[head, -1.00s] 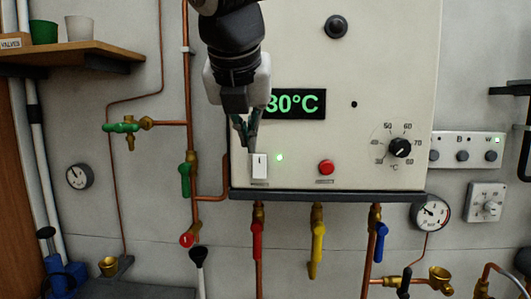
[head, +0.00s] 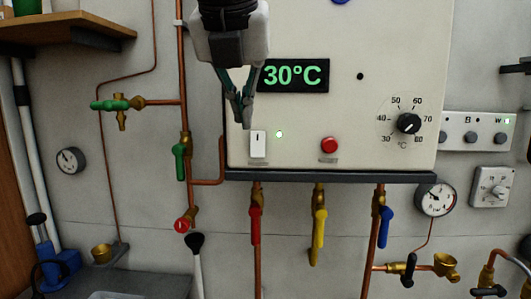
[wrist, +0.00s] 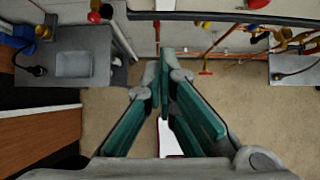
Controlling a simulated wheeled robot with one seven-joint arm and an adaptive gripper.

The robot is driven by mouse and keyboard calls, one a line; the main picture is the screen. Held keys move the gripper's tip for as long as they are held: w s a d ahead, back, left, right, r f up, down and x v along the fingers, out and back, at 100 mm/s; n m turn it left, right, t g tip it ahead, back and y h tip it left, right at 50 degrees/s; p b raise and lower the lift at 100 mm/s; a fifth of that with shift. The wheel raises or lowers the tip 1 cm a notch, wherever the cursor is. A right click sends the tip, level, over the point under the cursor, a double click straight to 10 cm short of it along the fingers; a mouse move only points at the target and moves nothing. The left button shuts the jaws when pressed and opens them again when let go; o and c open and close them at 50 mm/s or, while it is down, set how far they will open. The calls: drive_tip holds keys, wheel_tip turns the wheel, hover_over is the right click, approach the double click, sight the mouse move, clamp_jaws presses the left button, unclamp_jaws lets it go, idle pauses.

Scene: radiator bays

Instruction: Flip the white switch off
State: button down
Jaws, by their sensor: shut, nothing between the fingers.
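The white switch (head: 258,145) is a small upright rocker at the lower left of the pale boiler panel (head: 380,60). A dark mark shows on its upper half, and a green light (head: 280,134) beside it is lit. My gripper (head: 246,126) points down, its fingers shut and empty, with the tips just above and slightly left of the switch in the head view. I cannot tell whether they touch the panel. In the wrist view the closed fingers (wrist: 163,62) fill the middle; I cannot make out the switch there.
A green 30°C display (head: 293,75), a red button (head: 329,145) and a black dial (head: 408,123) are on the same panel. Below its dark lower ledge (head: 330,176) hang red (head: 255,220), yellow (head: 319,225) and blue (head: 385,225) valve handles. Copper pipes run at the left.

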sight(252, 152)
drive_tip(key=shift+s, duration=0.1)
drive_tip(key=x, duration=0.4)
drive_tip(key=w+x, duration=0.1)
drive_tip(key=x, duration=0.3)
drive_tip(key=r+p+x, duration=0.1)
drive_tip(key=x, duration=0.3)
drive_tip(key=shift+w+r, duration=0.1)
drive_tip(key=shift+w, duration=0.25)
drive_tip(key=shift+w+d, duration=0.1)
drive_tip(key=shift+w, duration=0.45)
drive_tip(key=shift+w+f+t+b, duration=0.4)
drive_tip(key=shift+f+t+b, duration=0.1)
drive_tip(key=shift+t, duration=0.1)
drive_tip(key=shift+r, duration=0.25)
